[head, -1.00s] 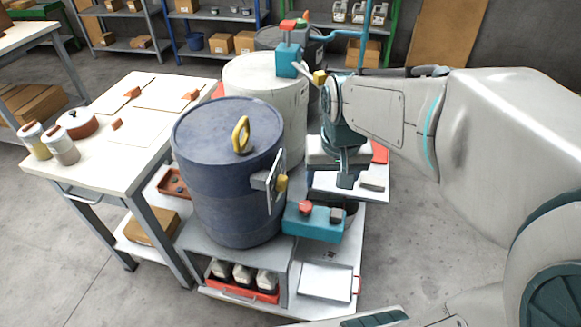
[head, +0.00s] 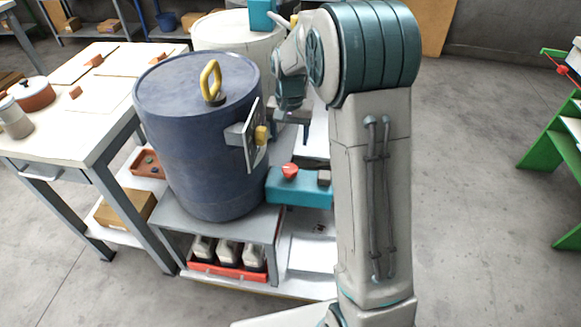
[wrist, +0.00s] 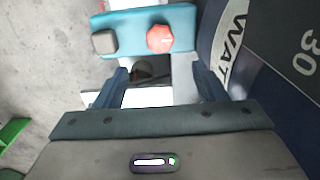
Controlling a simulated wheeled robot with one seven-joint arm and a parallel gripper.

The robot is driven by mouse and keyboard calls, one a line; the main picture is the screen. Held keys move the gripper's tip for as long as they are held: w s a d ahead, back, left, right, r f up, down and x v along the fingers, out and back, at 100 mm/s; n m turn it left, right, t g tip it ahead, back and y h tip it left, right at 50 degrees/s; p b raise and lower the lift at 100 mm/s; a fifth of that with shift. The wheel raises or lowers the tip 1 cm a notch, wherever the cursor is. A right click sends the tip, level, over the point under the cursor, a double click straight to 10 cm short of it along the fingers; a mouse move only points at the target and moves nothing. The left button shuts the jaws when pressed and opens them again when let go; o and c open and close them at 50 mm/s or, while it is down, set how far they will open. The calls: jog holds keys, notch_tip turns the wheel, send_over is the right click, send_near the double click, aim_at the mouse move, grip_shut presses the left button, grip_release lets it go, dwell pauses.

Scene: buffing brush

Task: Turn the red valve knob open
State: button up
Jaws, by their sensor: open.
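The red valve knob (head: 290,170) sits on top of a teal box (head: 312,189), beside a grey block on the same box. In the wrist view the red knob (wrist: 160,39) and teal box (wrist: 123,20) lie beyond my fingertips. My gripper (wrist: 160,80) is open, with an empty gap between its two fingers. The knob shows above that gap in the picture, apart from the fingers. In the head view my gripper is above and behind the teal box, and my arm partly hides it.
A blue drum (head: 195,140) with a yellow handle (head: 211,82) stands left of the teal box. A plate with a yellow knob (head: 261,135) juts from its side towards the box. A pale drum (head: 235,40) stands behind.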

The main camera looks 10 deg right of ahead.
aim_at(290, 168)
notch_tip(290, 168, down, 12)
jog(key=shift+r+b, duration=0.1)
jog(key=shift+b, duration=0.95)
jog(key=c, duration=1)
